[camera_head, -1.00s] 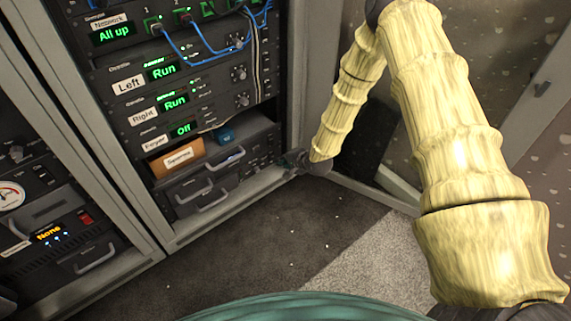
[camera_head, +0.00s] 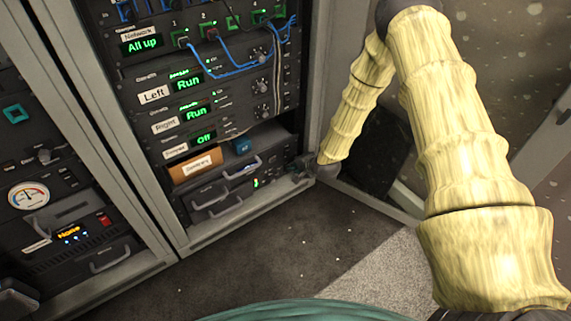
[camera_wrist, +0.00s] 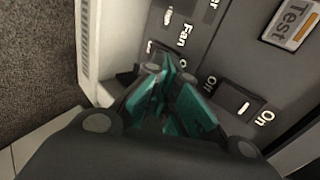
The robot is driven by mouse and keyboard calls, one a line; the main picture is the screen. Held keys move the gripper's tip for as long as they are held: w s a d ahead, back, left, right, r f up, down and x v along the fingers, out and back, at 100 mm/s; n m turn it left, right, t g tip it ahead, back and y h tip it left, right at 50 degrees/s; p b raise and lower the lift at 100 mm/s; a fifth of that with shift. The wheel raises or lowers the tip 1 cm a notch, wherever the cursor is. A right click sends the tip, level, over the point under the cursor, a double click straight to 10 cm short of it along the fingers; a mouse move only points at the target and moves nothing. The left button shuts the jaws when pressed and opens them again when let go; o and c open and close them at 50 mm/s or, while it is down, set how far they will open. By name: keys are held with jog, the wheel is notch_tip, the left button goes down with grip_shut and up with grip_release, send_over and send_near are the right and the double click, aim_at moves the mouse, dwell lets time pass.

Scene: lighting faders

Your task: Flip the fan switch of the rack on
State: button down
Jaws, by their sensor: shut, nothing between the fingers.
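The rack (camera_head: 225,85) stands at the left centre in the head view, with a small control panel low at its right end. My gripper (camera_head: 308,168) is down beside that panel. In the wrist view my gripper (camera_wrist: 168,80) is shut and empty, its teal fingers close together. Its tips are over the area just beside the "Fan" label (camera_wrist: 185,37). The fan switch is mostly hidden behind the tips, so I cannot tell its position or whether they touch it. A separate dark rocker switch (camera_wrist: 240,102), marked Off and On, sits to the right.
A "Test" label plate (camera_wrist: 294,22) is at the wrist view's upper right. In the head view, drawer handles (camera_head: 211,198) stick out left of the panel, and blue cables (camera_head: 235,65) hang above. A second rack (camera_head: 65,200) stands left. Carpet (camera_head: 270,255) is clear in front.

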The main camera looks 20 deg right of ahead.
jog(key=shift+r, duration=0.1)
jog(key=shift+r+p, duration=0.6)
jog(key=shift+r, duration=0.1)
jog(key=shift+s+d, duration=0.1)
jog(key=shift+s, duration=0.05)
